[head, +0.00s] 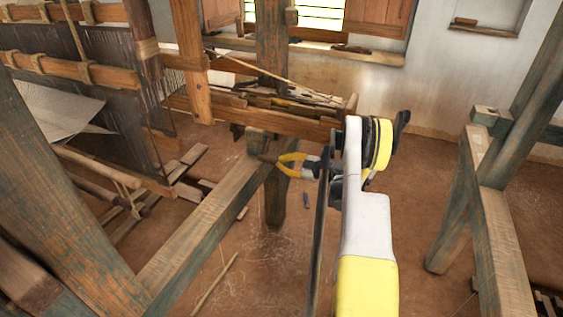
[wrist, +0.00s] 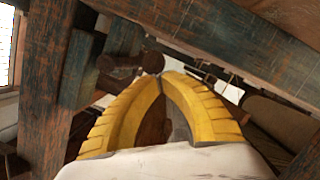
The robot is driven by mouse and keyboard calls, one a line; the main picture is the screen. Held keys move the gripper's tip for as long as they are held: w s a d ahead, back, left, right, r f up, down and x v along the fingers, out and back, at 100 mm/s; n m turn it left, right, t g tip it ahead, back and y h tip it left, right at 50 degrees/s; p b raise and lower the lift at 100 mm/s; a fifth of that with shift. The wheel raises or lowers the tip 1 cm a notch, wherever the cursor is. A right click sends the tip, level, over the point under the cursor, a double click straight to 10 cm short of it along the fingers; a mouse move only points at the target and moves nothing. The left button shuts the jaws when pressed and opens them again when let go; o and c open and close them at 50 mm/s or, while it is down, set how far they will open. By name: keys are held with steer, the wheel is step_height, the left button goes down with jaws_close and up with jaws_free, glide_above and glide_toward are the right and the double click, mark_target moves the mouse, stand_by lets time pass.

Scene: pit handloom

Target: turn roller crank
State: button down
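The roller crank is a dark brown wooden piece at the end of the loom's beam. It shows in the head view (head: 266,158) just left of my gripper's fingertips, and in the wrist view (wrist: 125,68) beyond them, with a rounded end close to the tips. My gripper (head: 280,164) has two yellow ribbed fingers that converge toward the crank; in the wrist view (wrist: 165,77) the tips are close together. Something brown shows between the fingers, but I cannot tell whether it is the crank's handle or background. Whether the fingers touch or grip the crank is unclear.
A weathered wooden beam (head: 212,220) runs from the front left to a post (head: 274,195) beside the gripper. Loom threads (head: 85,90) are at the left. Another timber frame (head: 490,220) stands at the right. Bare floor (head: 420,180) lies between.

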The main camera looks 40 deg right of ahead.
steer(key=shift+w+d+f, duration=0.1)
steer(key=shift+d+f, duration=0.1)
steer(key=shift+f, duration=0.45)
steer(key=shift+w+d+f, duration=0.1)
steer(key=shift+d+f, duration=0.05)
steer(key=shift+f, duration=0.45)
steer(key=shift+w+d+f, duration=0.15)
steer(key=shift+d+f, duration=0.3)
steer(key=shift+f, duration=0.4)
steer(key=shift+a, duration=0.1)
